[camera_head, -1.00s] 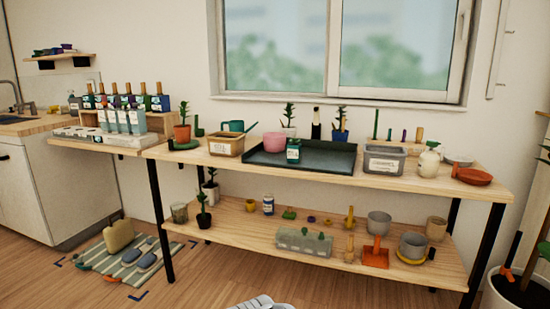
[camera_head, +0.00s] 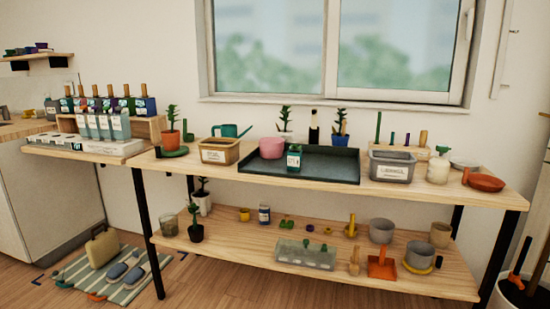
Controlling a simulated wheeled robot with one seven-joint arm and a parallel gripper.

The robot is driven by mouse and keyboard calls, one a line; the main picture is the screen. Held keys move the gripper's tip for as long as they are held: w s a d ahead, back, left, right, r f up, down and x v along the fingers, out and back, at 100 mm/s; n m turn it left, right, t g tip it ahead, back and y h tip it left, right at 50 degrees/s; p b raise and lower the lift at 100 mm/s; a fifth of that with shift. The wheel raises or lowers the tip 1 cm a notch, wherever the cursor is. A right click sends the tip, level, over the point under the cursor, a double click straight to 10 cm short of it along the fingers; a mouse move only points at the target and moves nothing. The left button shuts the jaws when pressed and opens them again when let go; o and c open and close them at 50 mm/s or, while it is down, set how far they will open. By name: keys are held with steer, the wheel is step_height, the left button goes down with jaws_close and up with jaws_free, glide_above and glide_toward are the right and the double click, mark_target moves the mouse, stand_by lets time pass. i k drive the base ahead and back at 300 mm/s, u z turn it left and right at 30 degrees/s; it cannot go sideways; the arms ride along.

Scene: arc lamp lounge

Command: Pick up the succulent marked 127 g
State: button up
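Several potted plants show, and I cannot read a 127 g mark on any. On the bench top, one stands in a terracotta pot (camera_head: 171,140) at the left. Another in a white pot (camera_head: 285,135) and one in a blue pot (camera_head: 340,139) stand behind the dark tray (camera_head: 330,175). On the lower shelf, plants stand in a white pot (camera_head: 203,204) and a dark pot (camera_head: 196,233). A small teal item with a white label (camera_head: 294,159) sits on the tray beside a pink pot (camera_head: 272,148); its kind is unclear. My gripper is not in view.
A brown labelled bin (camera_head: 219,151) and a grey labelled bin (camera_head: 392,167) flank the tray. A white spray bottle (camera_head: 438,168) and red dish (camera_head: 484,182) stand at the right. A striped mat (camera_head: 88,283) lies on the floor at left. Floor before the bench is partly clear.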

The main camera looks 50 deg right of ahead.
mark_target(294, 156)
steer(key=z, duration=0.35)
steer(key=i, duration=0.5)
steer(key=z, duration=0.55)
